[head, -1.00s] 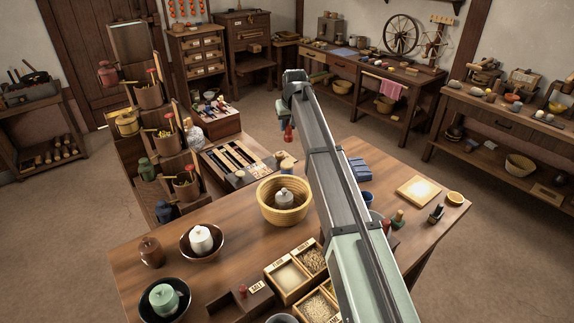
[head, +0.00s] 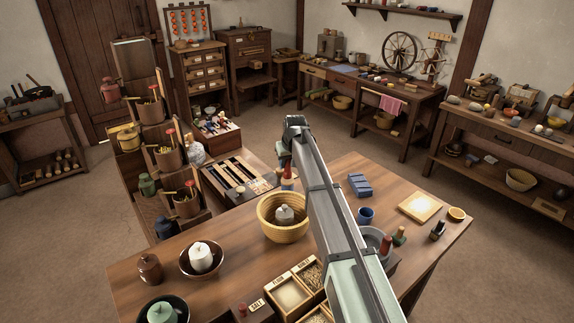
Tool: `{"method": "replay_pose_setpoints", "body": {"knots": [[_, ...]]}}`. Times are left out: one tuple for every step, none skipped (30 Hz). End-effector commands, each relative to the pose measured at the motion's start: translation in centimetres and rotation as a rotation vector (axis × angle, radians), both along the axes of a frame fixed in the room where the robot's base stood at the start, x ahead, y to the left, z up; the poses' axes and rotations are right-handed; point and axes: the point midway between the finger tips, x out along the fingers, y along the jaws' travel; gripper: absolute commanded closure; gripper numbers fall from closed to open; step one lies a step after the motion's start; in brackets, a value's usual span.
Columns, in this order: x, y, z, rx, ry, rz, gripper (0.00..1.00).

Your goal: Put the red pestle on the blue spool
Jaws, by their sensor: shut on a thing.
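My gripper (head: 286,161) is shut on the red pestle (head: 287,172), beyond the far edge of the front table. The pestle hangs below the fingers, and its upper part is hidden by them. Directly below it in the picture is a small pale piece (head: 287,184), perhaps the spool. It is too small to tell its kind or whether the pestle touches it. I cannot make out a clearly blue spool.
A yellow bowl (head: 266,226) with a grey weight inside stands on the front table, near my arm. A blue block (head: 359,185) and a blue cup (head: 365,214) stand right of my arm. A tray of long tools (head: 232,176) lies left of the gripper.

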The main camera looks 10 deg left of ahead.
Motion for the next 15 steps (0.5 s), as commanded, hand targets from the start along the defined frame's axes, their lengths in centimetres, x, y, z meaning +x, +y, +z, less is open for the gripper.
{"method": "replay_pose_setpoints", "body": {"knots": [[-0.05, -0.02, -0.66, 0.0, 0.001, 0.0, 1.0], [-0.03, -0.01, -0.86, 0.0, 0.0, 0.0, 1.0], [-0.01, 0.0, -1.0, 0.0, -0.001, 0.0, 1.0], [0.0, 0.01, -1.04, 0.0, -0.001, 0.0, 1.0], [0.01, 0.0, -1.04, 0.001, -0.002, 0.0, 1.0], [0.02, 0.01, -1.01, 0.001, -0.002, 0.0, 1.0], [0.01, 0.0, -1.0, 0.001, -0.002, 0.0, 1.0], [0.02, 0.01, -1.0, 0.001, -0.002, 0.0, 1.0], [0.01, 0.0, -1.0, 0.0, -0.001, 0.0, 1.0], [0.01, 0.0, -1.0, 0.0, -0.001, 0.0, 1.0], [0.01, 0.0, -1.02, 0.0, -0.001, 0.0, 1.0], [0.0, 0.01, -1.1, 0.0, -0.001, 0.0, 1.0], [0.0, 0.01, -1.18, 0.0, -0.001, 0.0, 1.0], [0.0, 0.01, -1.26, 0.0, -0.001, 0.0, 1.0], [0.0, 0.0, -1.35, 0.0, -0.001, 0.0, 1.0]]}}
